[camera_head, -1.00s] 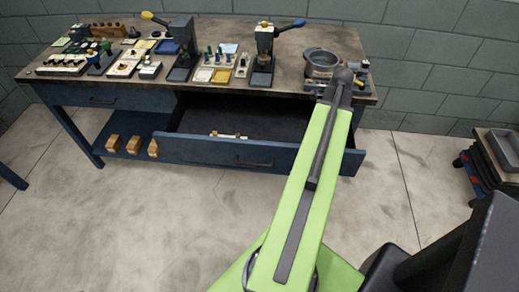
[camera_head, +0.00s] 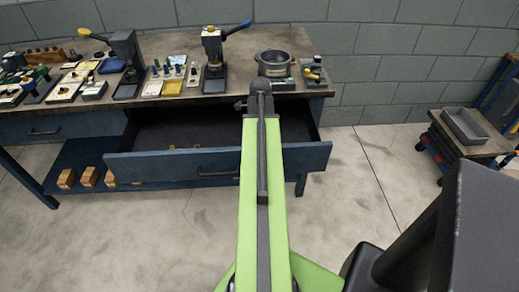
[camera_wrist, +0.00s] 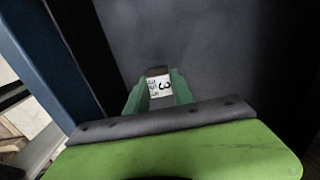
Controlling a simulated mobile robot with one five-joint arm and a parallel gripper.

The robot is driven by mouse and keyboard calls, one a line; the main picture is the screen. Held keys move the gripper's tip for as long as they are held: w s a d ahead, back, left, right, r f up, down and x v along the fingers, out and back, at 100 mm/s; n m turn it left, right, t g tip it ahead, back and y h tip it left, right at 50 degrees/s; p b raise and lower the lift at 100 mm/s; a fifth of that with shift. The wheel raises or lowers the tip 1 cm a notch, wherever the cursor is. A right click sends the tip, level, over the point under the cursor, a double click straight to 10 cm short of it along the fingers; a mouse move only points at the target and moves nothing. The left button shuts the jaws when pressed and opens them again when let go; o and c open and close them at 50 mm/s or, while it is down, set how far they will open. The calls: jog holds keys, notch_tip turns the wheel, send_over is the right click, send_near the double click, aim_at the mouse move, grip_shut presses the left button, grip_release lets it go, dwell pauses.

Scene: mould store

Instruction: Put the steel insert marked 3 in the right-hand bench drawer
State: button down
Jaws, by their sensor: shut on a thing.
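The steel insert marked 3 (camera_wrist: 159,86) shows in the wrist view with a white label bearing a 3 and a dark top edge. My gripper (camera_wrist: 158,92) is shut on it, with one green finger on each side. Behind the insert is the dark grey floor of the open right-hand bench drawer (camera_head: 220,164); its blue wall (camera_wrist: 65,50) runs along the left. In the head view my arm reaches over the drawer front, and my gripper and the insert are hidden behind it. I cannot tell how high the insert is above the drawer floor.
The bench top (camera_head: 200,100) carries hand presses, small trays and a round grey pot (camera_head: 272,64). The left drawer (camera_head: 50,131) is shut. Wooden blocks (camera_head: 88,177) lie on the lower shelf. A cart with a grey tray (camera_head: 465,124) stands at right.

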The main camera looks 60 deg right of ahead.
notch_tip(320, 180, down, 4)
jog(key=b, duration=0.4)
jog(key=shift+f, duration=0.15)
jog(key=shift+r, duration=0.25)
jog(key=shift+f, duration=0.2)
jog(key=c, duration=1.1)
grip_release()
notch_tip(320, 180, up, 12)
jog(key=p, duration=1.2)
jog(key=shift+r, duration=0.2)
